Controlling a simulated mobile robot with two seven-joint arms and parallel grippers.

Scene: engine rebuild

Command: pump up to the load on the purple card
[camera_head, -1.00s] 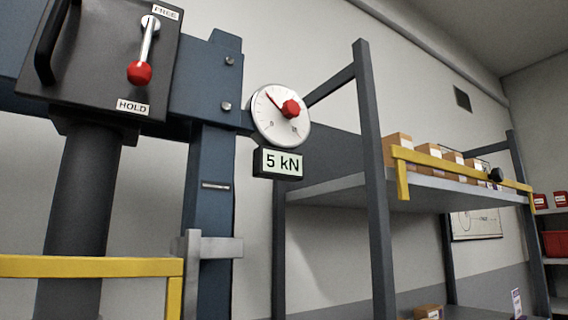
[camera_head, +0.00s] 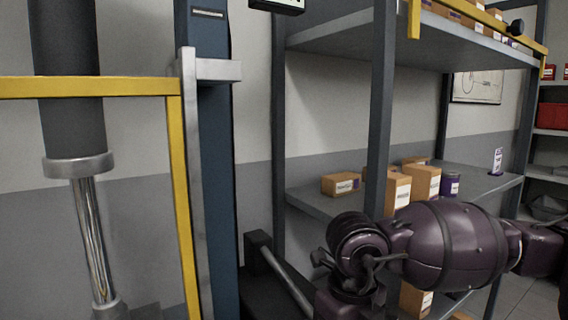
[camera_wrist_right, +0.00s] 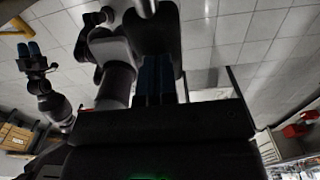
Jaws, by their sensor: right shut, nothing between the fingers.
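In the head view, the press stands at the left with a dark cylinder (camera_head: 70,80), a shiny rod (camera_head: 92,240) and a blue column (camera_head: 215,170). Only the bottom edge of the load display (camera_head: 278,5) shows; its number is out of view. A dark lever (camera_head: 287,278) slants beside the column's foot. A small white-and-purple card (camera_head: 497,161) stands on the shelf at the right; its writing is too small to read. My right gripper (camera_wrist_right: 157,82) shows in the wrist view, shut and empty. What seems my left gripper (camera_wrist_right: 31,52) is at that view's left, its opening unclear.
A yellow guard (camera_head: 182,190) stands in front of the press. Shelving (camera_head: 378,120) with cardboard boxes (camera_head: 424,181) and a purple can (camera_head: 450,185) stands at the right. My purple right arm crosses in front of the lower shelves.

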